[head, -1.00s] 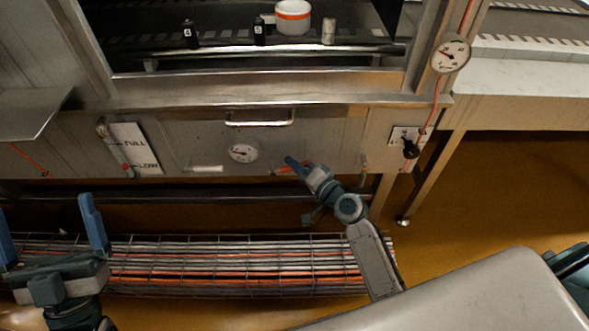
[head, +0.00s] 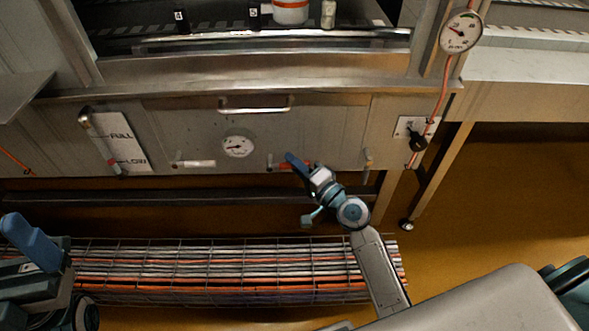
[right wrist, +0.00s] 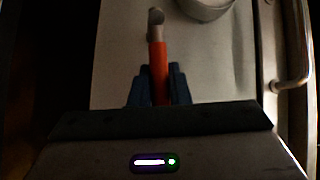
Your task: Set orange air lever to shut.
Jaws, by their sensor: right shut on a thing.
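The orange air lever (head: 283,166) lies roughly horizontal on the front panel, below the round dial and to its right. My right gripper (head: 291,159) is at the lever, its blue fingers covering part of the handle. In the right wrist view the orange handle (right wrist: 158,62) runs between the two fingers (right wrist: 158,88), which are shut on it. The lever's grey pivot end (right wrist: 156,17) shows beyond the fingertips. My left gripper (head: 32,242) is at the lower left edge, away from the panel. It is seen side-on, so its opening is unclear.
A white-handled lever (head: 197,163) sits left of the dial (head: 238,146). A bar handle (head: 254,110) is above. A black knob (head: 416,141) and a gauge (head: 461,32) are at right. A wire tray of pipes or cables (head: 220,268) runs below the panel.

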